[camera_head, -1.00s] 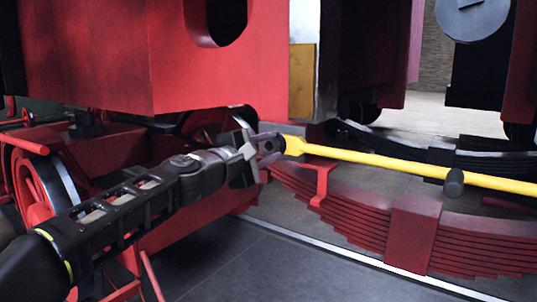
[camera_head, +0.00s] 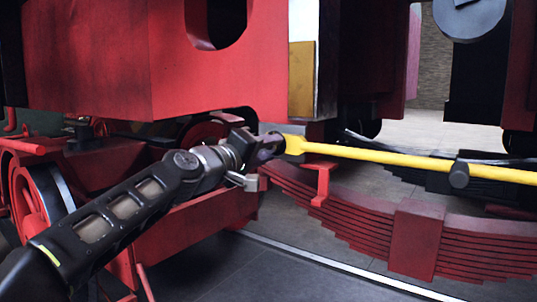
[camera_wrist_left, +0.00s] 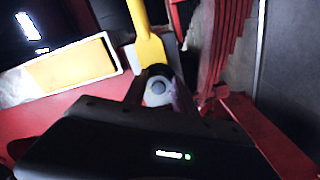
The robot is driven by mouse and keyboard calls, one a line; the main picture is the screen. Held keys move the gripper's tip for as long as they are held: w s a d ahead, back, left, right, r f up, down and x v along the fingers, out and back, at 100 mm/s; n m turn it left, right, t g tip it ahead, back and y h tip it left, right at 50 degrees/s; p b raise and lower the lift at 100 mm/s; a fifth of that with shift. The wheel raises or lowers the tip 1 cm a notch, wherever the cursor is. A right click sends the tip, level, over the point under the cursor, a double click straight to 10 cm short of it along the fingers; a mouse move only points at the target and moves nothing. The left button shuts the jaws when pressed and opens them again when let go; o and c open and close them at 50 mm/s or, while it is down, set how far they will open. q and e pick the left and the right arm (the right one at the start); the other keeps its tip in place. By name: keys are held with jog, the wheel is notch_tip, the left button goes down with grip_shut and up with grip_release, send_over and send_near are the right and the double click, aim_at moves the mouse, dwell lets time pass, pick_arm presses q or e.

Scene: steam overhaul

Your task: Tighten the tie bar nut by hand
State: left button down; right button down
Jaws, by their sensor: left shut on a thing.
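The yellow tie bar (camera_head: 400,159) runs from the right edge to a forked left end in the head view. This end also shows in the wrist view (camera_wrist_left: 148,45). My left gripper (camera_head: 270,146) is at that end, its arm reaching in from the lower left. In the wrist view the fingers of the left gripper (camera_wrist_left: 160,92) are shut around a small grey round piece, which looks like the nut (camera_wrist_left: 158,88), right beside the fork. In the head view the nut is hidden by the gripper. My right gripper is not in view.
A big red frame block (camera_head: 200,60) hangs just above my left arm. A red leaf spring (camera_head: 412,240) lies below the bar, with a red bracket (camera_head: 322,180) near the gripper. A red wheel (camera_head: 45,200) is at the left.

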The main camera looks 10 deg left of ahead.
pick_arm(q)
jog(key=shift+f+m, duration=0.1)
jog(key=shift+m, duration=0.2)
jog(key=c, duration=1)
grip_release()
jog(key=b+v, duration=0.3)
jog(key=v, duration=0.4)
jog(key=shift+s, duration=0.35)
jog(key=shift+a, duration=0.1)
